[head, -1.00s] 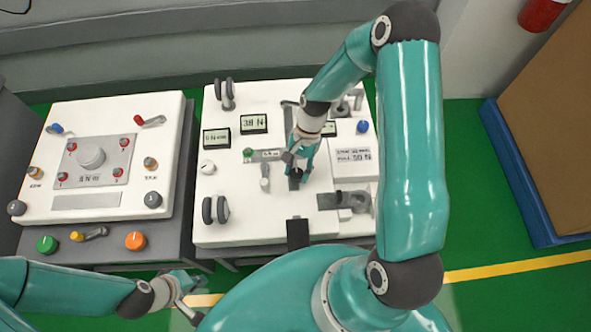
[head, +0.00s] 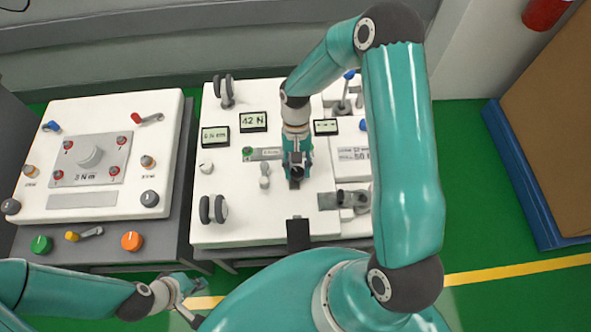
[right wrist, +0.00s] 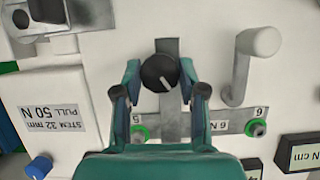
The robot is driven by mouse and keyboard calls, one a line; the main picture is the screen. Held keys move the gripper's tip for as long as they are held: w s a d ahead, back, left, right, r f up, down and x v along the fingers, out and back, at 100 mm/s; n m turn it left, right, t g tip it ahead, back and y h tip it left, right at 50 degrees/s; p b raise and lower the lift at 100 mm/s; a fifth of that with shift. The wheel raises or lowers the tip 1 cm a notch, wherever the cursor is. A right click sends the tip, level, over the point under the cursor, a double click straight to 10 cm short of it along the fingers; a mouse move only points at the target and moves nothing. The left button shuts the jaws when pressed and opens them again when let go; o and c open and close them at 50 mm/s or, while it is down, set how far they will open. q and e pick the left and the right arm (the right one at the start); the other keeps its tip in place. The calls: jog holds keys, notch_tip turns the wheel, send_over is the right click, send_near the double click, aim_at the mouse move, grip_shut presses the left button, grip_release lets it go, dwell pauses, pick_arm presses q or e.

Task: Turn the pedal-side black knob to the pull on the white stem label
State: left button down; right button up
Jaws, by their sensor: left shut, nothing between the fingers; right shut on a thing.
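The black knob (right wrist: 158,72) sits on a grey metal strip in the right wrist view, its white mark pointing down and slightly right. My right gripper (right wrist: 159,76) is shut on it, one finger on each side. In the head view the same gripper (head: 295,172) points down at the white cart top and mostly hides the knob. The white stem label (right wrist: 48,118) reads "STEM 32 mm PULL 50 N"; it also shows in the head view (head: 352,154). A display (head: 253,122) reads 42 N. My left gripper (head: 188,288) is shut and empty, low in front of the carts.
A black pedal-like block (head: 298,235) sits at the cart's front edge. A grey clamp-like fitting (head: 345,199) stands to the right of my gripper, and a white lever (right wrist: 245,65) rises close by. Another white cart top (head: 60,135) with several knobs is at the left.

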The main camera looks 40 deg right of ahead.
jog(key=n+h, duration=0.1)
jog(key=n, duration=0.1)
jog(key=w+n+h+b, duration=0.1)
jog(key=n, duration=0.2)
jog(key=shift+a+r, duration=0.1)
jog(key=shift+n+b, duration=0.3)
jog(key=o, duration=1)
jog(key=shift+g, duration=0.3)
jog(key=shift+o, duration=0.7)
jog(key=shift+s, duration=0.2)
jog(key=v, duration=1.2)
